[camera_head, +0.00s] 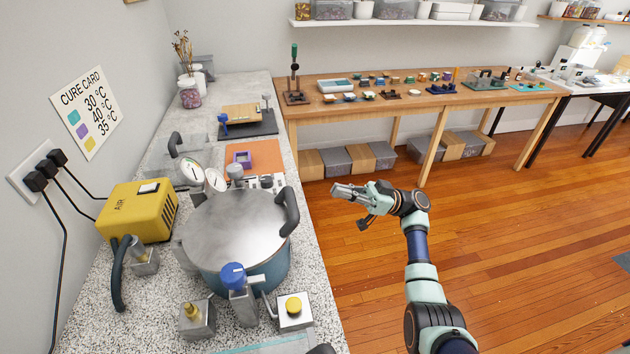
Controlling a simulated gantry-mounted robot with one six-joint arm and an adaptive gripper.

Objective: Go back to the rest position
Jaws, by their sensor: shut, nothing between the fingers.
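My gripper (345,191) is shut and empty. It hangs over the wooden floor, just right of the counter's edge, and points left toward the counter. My arm rises from the lower right of the view. The gripper touches nothing that I can see. A large pressure pot (236,232) with a grey lid and blue body stands on the counter to the left of the gripper.
The speckled counter (160,171) holds a yellow air pump (138,211), a blue-knobbed valve (233,277), a yellow-topped block (294,309) and an orange mat (265,158). A wooden workbench (430,106) with small parts stands behind.

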